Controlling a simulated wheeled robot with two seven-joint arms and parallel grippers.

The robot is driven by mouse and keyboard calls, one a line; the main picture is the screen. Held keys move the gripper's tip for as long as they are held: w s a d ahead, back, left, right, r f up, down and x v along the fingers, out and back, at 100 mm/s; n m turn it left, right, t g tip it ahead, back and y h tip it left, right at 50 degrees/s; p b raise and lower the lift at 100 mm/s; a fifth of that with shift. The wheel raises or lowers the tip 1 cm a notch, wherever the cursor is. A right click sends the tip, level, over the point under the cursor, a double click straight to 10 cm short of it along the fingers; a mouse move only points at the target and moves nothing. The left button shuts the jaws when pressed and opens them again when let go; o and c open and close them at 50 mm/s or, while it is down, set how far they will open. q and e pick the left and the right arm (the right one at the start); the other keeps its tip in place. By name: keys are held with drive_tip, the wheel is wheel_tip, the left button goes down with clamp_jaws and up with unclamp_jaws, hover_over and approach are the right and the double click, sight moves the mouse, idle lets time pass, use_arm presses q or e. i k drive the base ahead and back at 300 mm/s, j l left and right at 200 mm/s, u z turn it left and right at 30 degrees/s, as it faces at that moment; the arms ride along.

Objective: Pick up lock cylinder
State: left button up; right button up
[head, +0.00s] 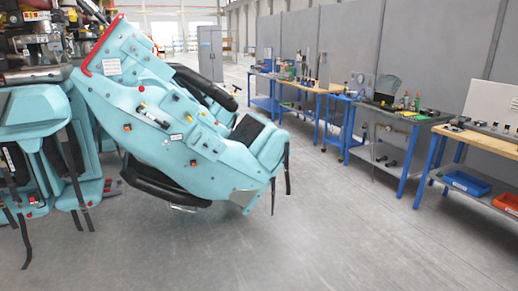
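A turquoise coaster train seat (190,140) stands tilted at the left of the head view, with black padded restraint bars and hanging black straps. Several small fittings sit on its side panel, among them a small dark and light cylindrical piece (152,117). I cannot tell whether any of these is the lock cylinder. Small parts lie on the workbenches at the right, too small to identify. Neither of my grippers is in view.
Blue-framed workbenches (395,112) line the grey partition at the right. A blue bin (466,183) and an orange bin (508,203) sit on a lower shelf. A grey cabinet (210,52) stands at the back. The grey floor (330,230) between train and benches is clear.

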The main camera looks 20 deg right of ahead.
sight(431, 114)
drive_tip(key=i+l+z, duration=0.25)
drive_tip(key=l+z, duration=0.15)
drive_tip(key=i+l+z, duration=0.7)
drive_tip(key=z, duration=0.15)
drive_tip(key=i+l+z, duration=0.15)
drive_tip(key=i+z, duration=0.45)
drive_tip(key=i, duration=3.5)
drive_tip(key=i+u, duration=0.15)
drive_tip(key=i, duration=0.3)
drive_tip(key=i+l+u, duration=0.2)
drive_tip(key=i, duration=0.25)
drive_tip(key=i+u, duration=0.15)
drive_tip(key=i, duration=0.3)
drive_tip(key=i+l+u, duration=0.15)
drive_tip(key=i, duration=0.3)
drive_tip(key=i+j, duration=0.15)
